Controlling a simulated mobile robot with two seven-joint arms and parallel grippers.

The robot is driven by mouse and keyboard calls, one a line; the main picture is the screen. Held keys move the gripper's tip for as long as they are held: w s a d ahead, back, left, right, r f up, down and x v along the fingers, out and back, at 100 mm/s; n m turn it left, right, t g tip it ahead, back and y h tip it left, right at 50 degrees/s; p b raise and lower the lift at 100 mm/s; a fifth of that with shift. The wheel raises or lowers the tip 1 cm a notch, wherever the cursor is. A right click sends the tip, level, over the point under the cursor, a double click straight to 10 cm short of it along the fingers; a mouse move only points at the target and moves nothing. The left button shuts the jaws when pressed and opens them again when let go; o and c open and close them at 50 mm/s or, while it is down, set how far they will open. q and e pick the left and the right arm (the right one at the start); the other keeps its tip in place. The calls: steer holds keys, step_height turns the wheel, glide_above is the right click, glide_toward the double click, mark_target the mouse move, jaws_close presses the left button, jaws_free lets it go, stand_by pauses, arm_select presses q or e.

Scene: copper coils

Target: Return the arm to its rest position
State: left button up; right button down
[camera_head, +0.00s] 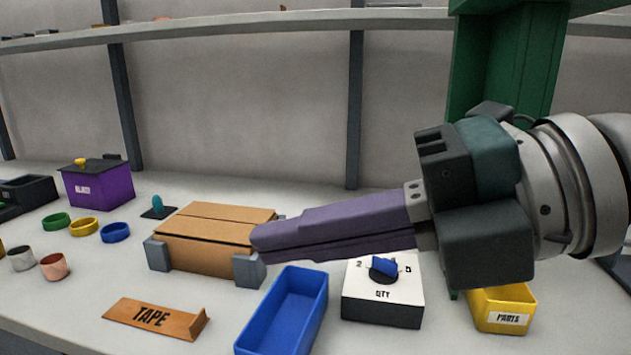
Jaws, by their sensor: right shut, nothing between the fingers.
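My right gripper (262,243) reaches in from the right side of the head view. Its long purple fingers are shut together with nothing between them. The fingertips appear in front of the right end of a cardboard box (208,243), above the bench; I cannot tell the exact gap. The gripper's dark body and grey wrist cover the right part of the view. A copper coil (54,266) and a silver-grey coil (22,258) stand on the bench at the left. My left gripper is not in view.
Below the right arm are an empty blue bin (285,312), a white dial box (382,292) marked QTY and a yellow PARTS bin (502,311). A TAPE sign (155,317) lies in front. A purple box (98,186) and coloured rings (85,227) stand left. A green post (505,65) rises behind.

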step_height(320, 180, up, 14)
steer(key=w+m+t+y+p, duration=0.2)
steer(key=m+t+y+p, duration=0.15)
steer(key=m+t, duration=0.45)
steer(key=w+d+r+m+t+h+p, duration=0.15)
steer(key=w+d+m+t+h, duration=0.25)
steer(key=d+m+t+h, duration=0.85)
steer(key=s+d+f+m+g+h+p, duration=0.2)
steer(key=s+d+f+m+g+h, duration=0.15)
steer(key=f+m+g, duration=0.3)
steer(key=s+d+f+m+g+h+p, duration=0.25)
steer(key=s+d+f+m+g, duration=0.2)
steer(key=f+g, duration=0.3)
steer(key=s+a+f+m+g+y+p, duration=0.1)
steer(key=s+f+g, duration=0.25)
steer(key=s, duration=0.45)
steer(key=s+a+f+m+g+y+p, duration=0.1)
steer(key=s+f+g, duration=0.25)
steer(key=s, duration=0.45)
arm_select(q)
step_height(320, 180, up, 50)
steer(key=p, duration=3.7)
arm_select(e)
step_height(320, 180, up, 38)
steer(key=w, duration=0.1)
steer(key=shift+w+d+f, duration=0.15)
steer(key=shift+w+d, duration=0.1)
steer(key=shift+w, duration=0.1)
